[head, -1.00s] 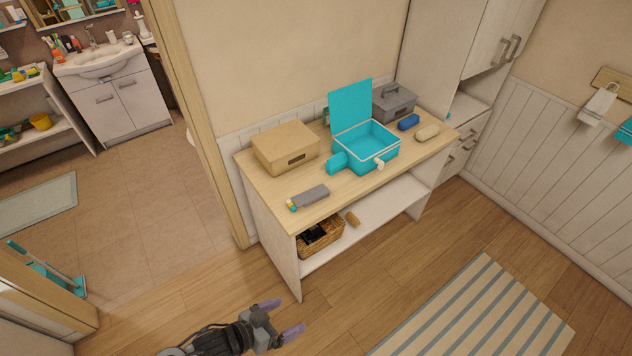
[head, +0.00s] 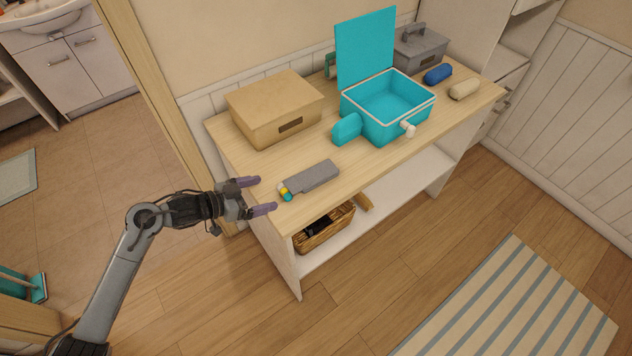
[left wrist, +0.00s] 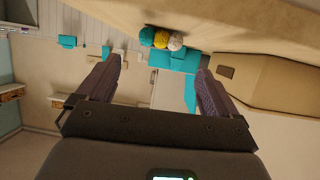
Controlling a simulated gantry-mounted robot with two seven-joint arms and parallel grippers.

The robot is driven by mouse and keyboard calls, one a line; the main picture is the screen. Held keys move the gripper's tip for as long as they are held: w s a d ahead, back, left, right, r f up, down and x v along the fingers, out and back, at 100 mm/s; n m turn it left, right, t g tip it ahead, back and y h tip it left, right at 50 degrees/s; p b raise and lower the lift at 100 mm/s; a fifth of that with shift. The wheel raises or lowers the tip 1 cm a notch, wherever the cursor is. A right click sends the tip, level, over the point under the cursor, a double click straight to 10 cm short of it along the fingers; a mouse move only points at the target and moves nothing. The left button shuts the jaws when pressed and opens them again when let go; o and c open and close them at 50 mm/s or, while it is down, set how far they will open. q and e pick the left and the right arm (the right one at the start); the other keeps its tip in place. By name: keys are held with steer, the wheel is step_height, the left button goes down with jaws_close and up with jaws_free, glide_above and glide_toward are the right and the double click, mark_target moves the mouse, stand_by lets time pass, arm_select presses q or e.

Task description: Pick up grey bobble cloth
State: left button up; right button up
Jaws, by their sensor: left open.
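The grey bobble cloth (head: 313,177) lies folded flat near the left front edge of the wooden tabletop. Its yellow, teal and white bobbles (head: 285,191) face my left gripper (head: 262,196). The left gripper is open and empty, with its fingers pointing at the bobble end and a short gap to it. In the left wrist view, the bobbles (left wrist: 160,38) show beyond and above the spread fingers (left wrist: 158,75); the grey body of the cloth is not clear there. My right gripper is not in view.
A tan lidded box (head: 273,108) stands behind the cloth. An open teal case (head: 385,128), a grey toolbox (head: 419,50), and blue (head: 438,74) and beige (head: 464,88) rolls are further right. A wicker basket (head: 324,229) sits on the shelf below.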

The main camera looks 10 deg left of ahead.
mark_target(292, 185)
arm_select(q)
steer(key=x, duration=0.4)
steer(key=shift+w+r+b, duration=0.1)
steer(key=shift+r+b, duration=0.05)
steer(key=shift+b, duration=0.15)
steer(key=shift+w+d+f, duration=0.25)
steer(key=shift+w+d, duration=0.1)
steer(key=shift+d, duration=0.05)
steer(key=shift+w+d+f, duration=0.1)
steer(key=shift+w+d, duration=0.15)
steer(key=shift+w, duration=0.05)
steer(key=shift+b+x, duration=0.8)
steer(key=shift+x, duration=1.45)
steer(key=shift+d, duration=0.1)
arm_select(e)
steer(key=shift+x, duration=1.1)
arm_select(q)
steer(key=shift+s, duration=0.1)
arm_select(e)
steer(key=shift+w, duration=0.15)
arm_select(q)
steer(key=c, duration=1.2)
steer(key=shift+o, duration=0.2)
